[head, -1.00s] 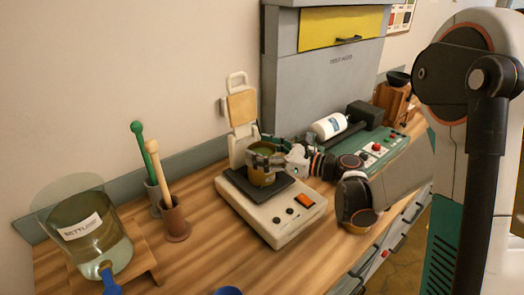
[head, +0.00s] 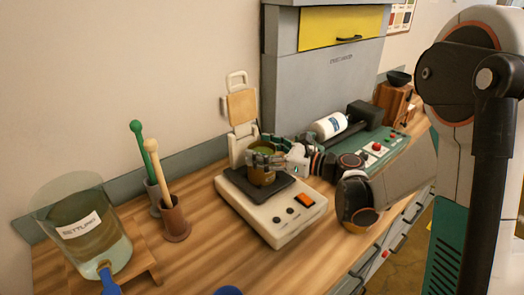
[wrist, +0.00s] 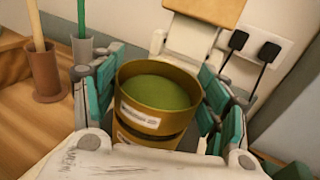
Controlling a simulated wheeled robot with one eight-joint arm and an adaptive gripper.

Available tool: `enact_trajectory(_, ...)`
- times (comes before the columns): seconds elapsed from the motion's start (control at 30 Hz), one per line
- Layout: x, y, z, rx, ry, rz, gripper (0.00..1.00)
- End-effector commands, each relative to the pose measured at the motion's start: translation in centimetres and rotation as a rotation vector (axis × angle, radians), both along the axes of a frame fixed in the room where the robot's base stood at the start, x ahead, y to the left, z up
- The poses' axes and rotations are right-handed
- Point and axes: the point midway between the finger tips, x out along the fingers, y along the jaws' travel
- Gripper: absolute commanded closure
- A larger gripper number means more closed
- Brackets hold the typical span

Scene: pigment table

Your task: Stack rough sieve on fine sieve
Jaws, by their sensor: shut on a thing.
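In the wrist view, a brass-coloured sieve (wrist: 160,98) with green contents and a white label sits between the teal-padded fingers of my gripper (wrist: 158,105). A second brass rim with its own label, the lower sieve (wrist: 135,143), shows directly beneath it. The labels are too blurred to read; I take the upper one as the rough sieve and the lower as the fine sieve. They look aligned, but I cannot tell if they fully touch. In the head view, my gripper (head: 268,160) is shut around the upper sieve, above the shaker's black plate (head: 282,190).
The pale shaker (head: 262,218) has a raised arm with a tan pad (head: 241,106) behind the sieves. Two pestles in cups (head: 175,220) and a settling jar (head: 80,235) stand left. A green machine with a white bottle (head: 330,125) is right. The front wood is clear.

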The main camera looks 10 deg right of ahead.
Motion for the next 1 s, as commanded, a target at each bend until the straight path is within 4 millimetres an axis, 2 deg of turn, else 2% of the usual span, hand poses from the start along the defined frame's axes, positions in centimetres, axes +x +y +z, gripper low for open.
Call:
enact_trajectory(0.93,0.0,0.0,-1.2,0.000,0.000,0.000,0.58)
enact_trajectory(0.97,0.0,0.0,-1.2,0.000,0.000,0.000,0.25)
enact_trajectory(1.0,0.0,0.0,-1.1,0.000,0.000,0.000,0.23)
